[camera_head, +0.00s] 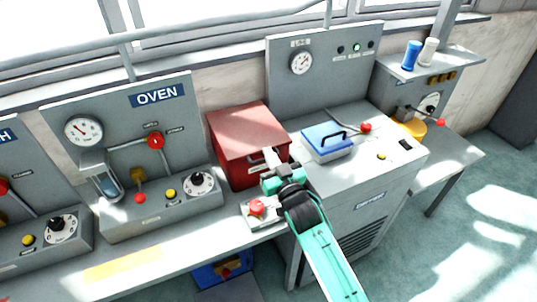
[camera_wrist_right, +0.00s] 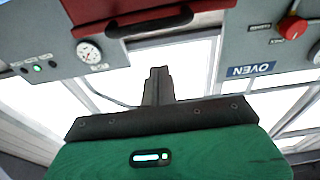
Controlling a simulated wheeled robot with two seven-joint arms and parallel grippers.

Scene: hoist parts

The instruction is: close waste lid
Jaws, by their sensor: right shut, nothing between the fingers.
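A red box (camera_head: 250,130) stands between the oven panel and the grey machine. Its flat red top lies level over the body, with no visible gap, and a handle (camera_head: 255,162) shows on its front. In the right wrist view the red box appears at the top edge, with its dark handle (camera_wrist_right: 150,20) across it. My right gripper (camera_head: 271,158) is in front of the box, close to the handle; whether it touches cannot be told. Its fingers (camera_wrist_right: 158,85) are together and empty. My left gripper is not in view.
A blue-lidded case (camera_head: 326,141) sits on the grey machine to the right. A small plate with a red knob (camera_head: 257,208) is below the gripper. The oven panel (camera_head: 140,150) with levers stands on the left. A blue bin (camera_head: 224,272) is under the bench.

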